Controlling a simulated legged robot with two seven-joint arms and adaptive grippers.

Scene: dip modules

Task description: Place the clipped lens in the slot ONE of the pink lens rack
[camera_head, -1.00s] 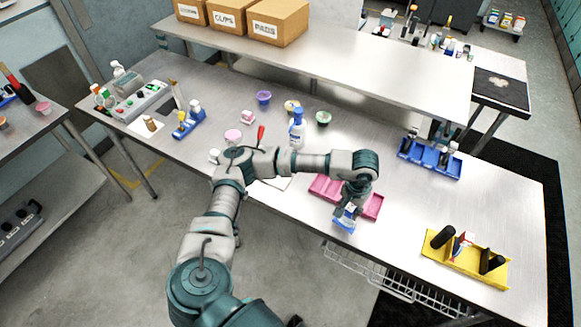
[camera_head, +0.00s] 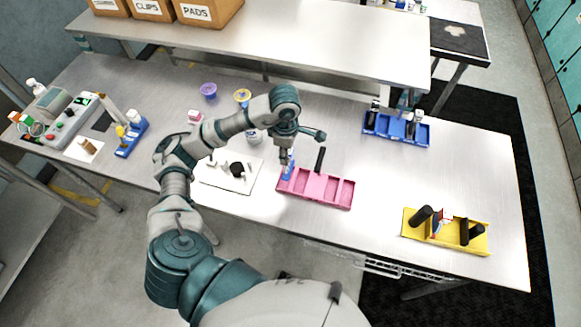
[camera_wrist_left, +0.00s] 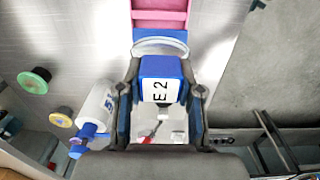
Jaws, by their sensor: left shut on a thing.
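My left gripper (camera_head: 286,158) is shut on a blue clip (camera_head: 289,170) over the left end of the pink lens rack (camera_head: 327,204). In the left wrist view the blue clip (camera_wrist_left: 160,67) sits between the fingers (camera_wrist_left: 160,100), with a label reading "E 2". A clear round lens (camera_wrist_left: 160,46) shows at its far end, near the pink rack (camera_wrist_left: 160,16). Whether the lens touches the rack or is inside a slot I cannot tell. A black upright piece (camera_head: 320,160) stands at the rack's back side. My right gripper is not in view.
A white board (camera_head: 215,178) with small items lies left of the rack. A yellow rack (camera_head: 443,240) stands at the right and a blue rack (camera_head: 396,136) behind. A bottle (camera_wrist_left: 97,108) stands near the gripper. The table between the pink and yellow racks is clear.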

